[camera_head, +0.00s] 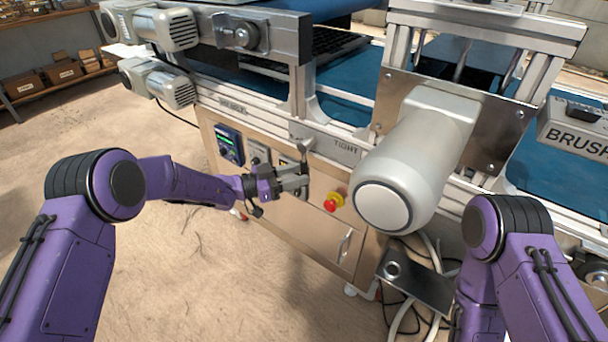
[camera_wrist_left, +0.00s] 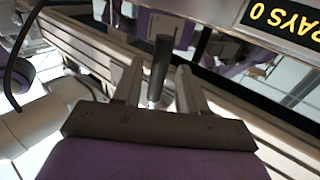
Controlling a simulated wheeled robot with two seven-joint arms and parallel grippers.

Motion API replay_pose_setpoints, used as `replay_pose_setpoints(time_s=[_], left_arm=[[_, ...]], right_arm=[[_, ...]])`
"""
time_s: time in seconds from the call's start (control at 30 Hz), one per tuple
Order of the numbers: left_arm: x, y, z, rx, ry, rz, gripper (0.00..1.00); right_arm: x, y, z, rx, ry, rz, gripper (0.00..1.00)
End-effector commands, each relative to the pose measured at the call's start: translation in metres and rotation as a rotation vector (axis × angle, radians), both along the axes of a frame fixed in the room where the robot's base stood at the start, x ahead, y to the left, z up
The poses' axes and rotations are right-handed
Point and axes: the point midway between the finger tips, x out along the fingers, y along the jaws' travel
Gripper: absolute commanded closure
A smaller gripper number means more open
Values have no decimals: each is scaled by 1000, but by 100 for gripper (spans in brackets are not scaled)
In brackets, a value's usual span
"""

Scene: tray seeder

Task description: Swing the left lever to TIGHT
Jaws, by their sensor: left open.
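The left lever (camera_head: 303,150) is a small grey metal handle at the front edge of the conveyor frame, just left of the TIGHT label (camera_head: 346,148). My left gripper (camera_head: 301,180) is open at the lower end of the lever, in front of the machine. In the left wrist view a dark round handle (camera_wrist_left: 159,66), which seems to be the lever, stands between the two spread fingers (camera_wrist_left: 158,88), with a gap visible on each side. The gripper hides part of the panel behind it. My right gripper is out of view; only its arm shows.
A red emergency button (camera_head: 331,204) sits close right of my left gripper. A blue control box (camera_head: 229,145) is to the left. A large pale motor (camera_head: 415,160) juts out at the right. Loose cables hang below it. The floor at left is clear.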

Motion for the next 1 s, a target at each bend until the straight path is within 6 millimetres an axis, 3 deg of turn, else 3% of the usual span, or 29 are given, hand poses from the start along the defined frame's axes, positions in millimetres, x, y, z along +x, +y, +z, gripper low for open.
replay_pose_setpoints(time_s=[0.17,0.43,0.57,1.0], left_arm=[[8,-19,0,0,0,-2,58],[8,-23,0,-1,2,-3,58],[8,-23,0,0,1,-3,100],[5,-28,-2,-59,40,-4,100]], right_arm=[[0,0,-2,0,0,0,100],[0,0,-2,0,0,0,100],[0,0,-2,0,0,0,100],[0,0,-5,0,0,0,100]])
